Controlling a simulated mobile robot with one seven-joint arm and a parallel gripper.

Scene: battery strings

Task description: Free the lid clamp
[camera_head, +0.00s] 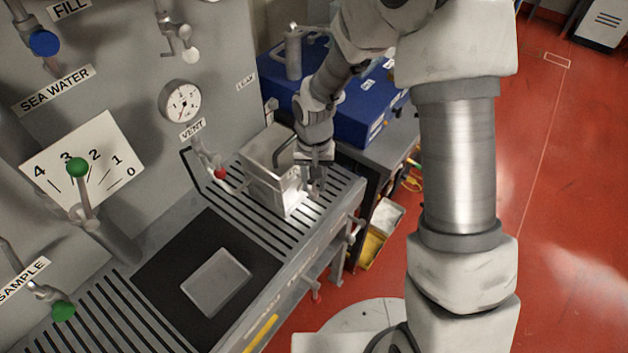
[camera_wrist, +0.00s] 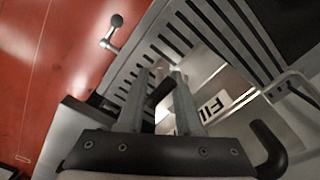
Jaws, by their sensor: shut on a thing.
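A metal box (camera_head: 262,172) with a lid stands on the slatted bench top. Its side with a partly hidden label starting "FI" shows in the wrist view (camera_wrist: 214,107). My gripper (camera_head: 315,184) is at the box's right side in the head view. In the wrist view, my gripper (camera_wrist: 160,75) has its two fingers on either side of a short dark lever (camera_wrist: 158,92), which looks like the lid clamp's handle, and is shut on it. The clamp's body is mostly hidden by the fingers. A dark curved handle (camera_wrist: 268,143) shows close to the gripper's right side.
A grey plate (camera_head: 216,282) lies on a black mat (camera_head: 160,282) on the bench. The wall behind carries a gauge (camera_head: 180,101), a red-knobbed vent valve (camera_head: 219,173) and other valves. A blue case (camera_head: 355,120) stands behind my gripper. Red floor lies to the right.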

